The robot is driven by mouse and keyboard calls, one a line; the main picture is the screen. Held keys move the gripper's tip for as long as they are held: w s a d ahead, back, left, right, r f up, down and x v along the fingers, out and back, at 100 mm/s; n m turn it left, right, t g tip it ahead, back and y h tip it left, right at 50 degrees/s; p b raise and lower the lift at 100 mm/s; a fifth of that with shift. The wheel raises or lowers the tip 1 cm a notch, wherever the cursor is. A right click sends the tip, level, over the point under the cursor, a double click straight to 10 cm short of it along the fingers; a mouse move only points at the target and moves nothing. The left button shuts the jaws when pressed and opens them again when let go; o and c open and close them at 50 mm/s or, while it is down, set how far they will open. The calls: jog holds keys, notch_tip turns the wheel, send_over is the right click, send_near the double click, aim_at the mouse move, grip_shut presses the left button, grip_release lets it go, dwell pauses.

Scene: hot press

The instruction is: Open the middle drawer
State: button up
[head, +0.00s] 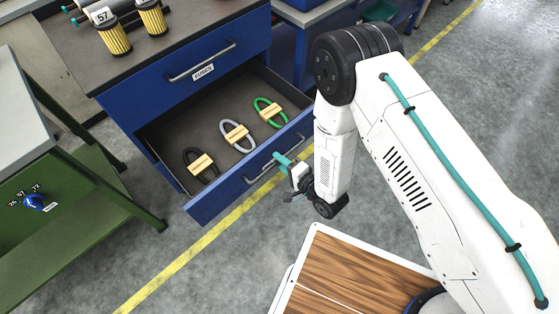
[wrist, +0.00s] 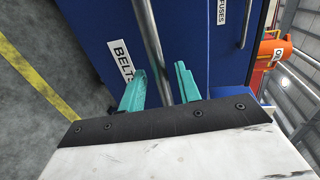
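The middle blue drawer (head: 235,188) is pulled out of the cabinet, below the closed drawer labelled FUSES. Three looped belts with tan bands lie inside: black (head: 200,164), grey (head: 236,134) and green (head: 269,111). In the wrist view its front (wrist: 105,25) carries a BELTS label (wrist: 122,60). My gripper (head: 283,160) is at the drawer's bar handle (head: 262,173). In the wrist view the handle (wrist: 146,30) runs between the teal fingers of my gripper (wrist: 160,75), with gaps visible on both sides, so the gripper looks open around it.
The FUSES drawer (head: 200,80) above is closed. Yellow filters (head: 113,36) stand on the cabinet top. A green-framed bench (head: 75,190) with a blue knob stands at left. A wood-topped surface (head: 345,275) is in the foreground. Floor beside the drawer is clear.

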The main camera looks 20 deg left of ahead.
jog(key=v, duration=0.7)
jog(key=shift+s+d, duration=0.1)
